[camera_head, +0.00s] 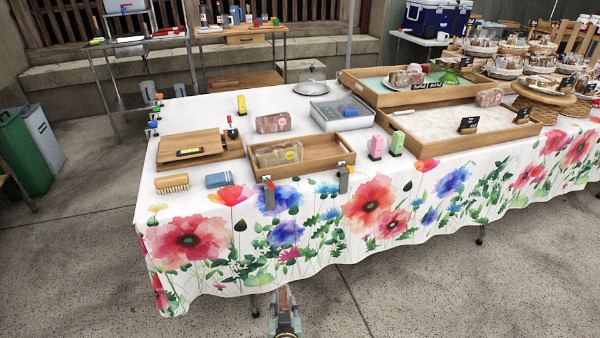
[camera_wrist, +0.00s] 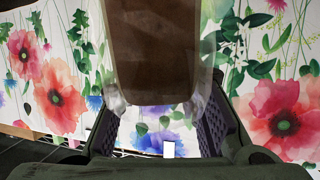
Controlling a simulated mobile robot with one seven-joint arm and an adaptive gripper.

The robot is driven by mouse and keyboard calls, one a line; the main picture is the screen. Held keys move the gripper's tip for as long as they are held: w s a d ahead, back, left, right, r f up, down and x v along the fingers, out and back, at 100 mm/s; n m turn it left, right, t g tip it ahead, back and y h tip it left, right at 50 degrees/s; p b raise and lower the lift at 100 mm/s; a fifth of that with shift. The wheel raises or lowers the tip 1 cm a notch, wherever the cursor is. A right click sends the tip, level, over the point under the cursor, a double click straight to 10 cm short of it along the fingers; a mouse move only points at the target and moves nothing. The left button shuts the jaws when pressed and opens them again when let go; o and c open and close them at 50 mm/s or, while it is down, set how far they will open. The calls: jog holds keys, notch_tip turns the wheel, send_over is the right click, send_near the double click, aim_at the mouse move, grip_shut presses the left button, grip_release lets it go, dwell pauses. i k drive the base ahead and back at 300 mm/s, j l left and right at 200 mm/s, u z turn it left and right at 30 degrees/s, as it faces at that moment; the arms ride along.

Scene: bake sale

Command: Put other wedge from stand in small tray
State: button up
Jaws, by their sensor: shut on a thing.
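My gripper (camera_head: 285,300) is low in front of the table's front edge, at the bottom of the head view. In the wrist view its two fingers (camera_wrist: 160,128) are on either side of a brown piece in clear wrap (camera_wrist: 155,50), likely the wedge, and are shut on it. The small wooden tray (camera_head: 308,167) is at the table's front. One clear-wrapped piece with a round label (camera_head: 278,155) lies in it. Another wrapped piece (camera_head: 273,122) lies on the cloth behind the tray. I cannot tell for certain which thing is the stand.
A grey tray (camera_head: 341,122) is behind right. Pink and green bottles (camera_head: 376,147) stand right of the tray.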

aim_at(320, 152)
jog(key=i+l+u, duration=0.2)
jog(key=l, duration=0.5)
jog(key=l+u, duration=0.2)
jog(key=l, duration=0.5)
jog(key=l+u, duration=0.2)
jog(key=l, duration=0.55)
jog(key=k+l+u, duration=0.1)
jog(key=l+u, duration=0.15)
jog(key=l, duration=0.45)
jog(key=k+l+u, duration=0.2)
jog(key=l, duration=0.55)
jog(key=i, duration=0.1)
